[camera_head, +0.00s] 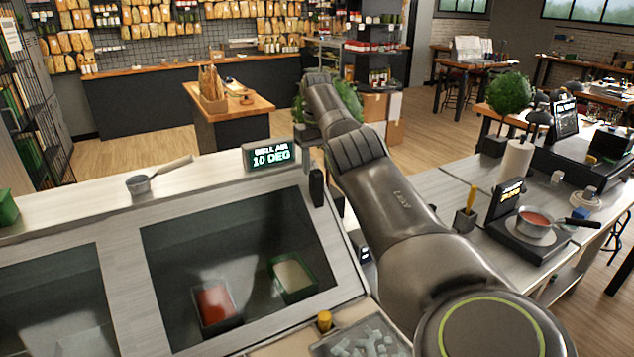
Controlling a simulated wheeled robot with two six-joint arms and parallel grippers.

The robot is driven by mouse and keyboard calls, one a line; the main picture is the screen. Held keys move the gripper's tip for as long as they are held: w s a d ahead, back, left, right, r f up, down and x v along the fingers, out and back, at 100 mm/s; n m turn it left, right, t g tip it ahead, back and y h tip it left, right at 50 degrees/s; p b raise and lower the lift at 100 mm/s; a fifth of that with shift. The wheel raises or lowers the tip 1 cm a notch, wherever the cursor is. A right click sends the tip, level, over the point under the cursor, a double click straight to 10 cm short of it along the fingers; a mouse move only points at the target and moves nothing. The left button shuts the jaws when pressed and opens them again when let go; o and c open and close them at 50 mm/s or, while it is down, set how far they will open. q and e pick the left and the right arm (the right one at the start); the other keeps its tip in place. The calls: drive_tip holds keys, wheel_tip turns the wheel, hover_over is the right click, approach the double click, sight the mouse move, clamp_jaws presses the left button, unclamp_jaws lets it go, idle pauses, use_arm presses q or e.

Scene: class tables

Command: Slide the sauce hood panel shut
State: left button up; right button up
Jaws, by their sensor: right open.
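The sauce hood (120,262) is a pale slanted counter housing with dark glazed openings at the lower left. Its right panel area (215,230) shows a red sauce tub (215,304) and a pale sauce tub in a green holder (293,276) through or below it. I cannot tell from this view how far the panel is slid. My right arm reaches forward from the lower right. My right gripper (314,172) is open at the hood's upper right corner, partly hidden by my arm; I cannot tell whether it touches the panel. My left gripper is not in view.
A clear container of pale pieces (365,338) is at the front. A pan of red sauce (535,220) sits on the right counter. Open floor lies behind.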

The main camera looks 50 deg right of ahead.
wheel_tip(320, 180, up, 5)
drive_tip(key=shift+r+p, duration=0.1)
drive_tip(key=shift+p, duration=0.85)
drive_tip(key=shift+r+p, duration=2.5)
drive_tip(key=shift+p, duration=0.1)
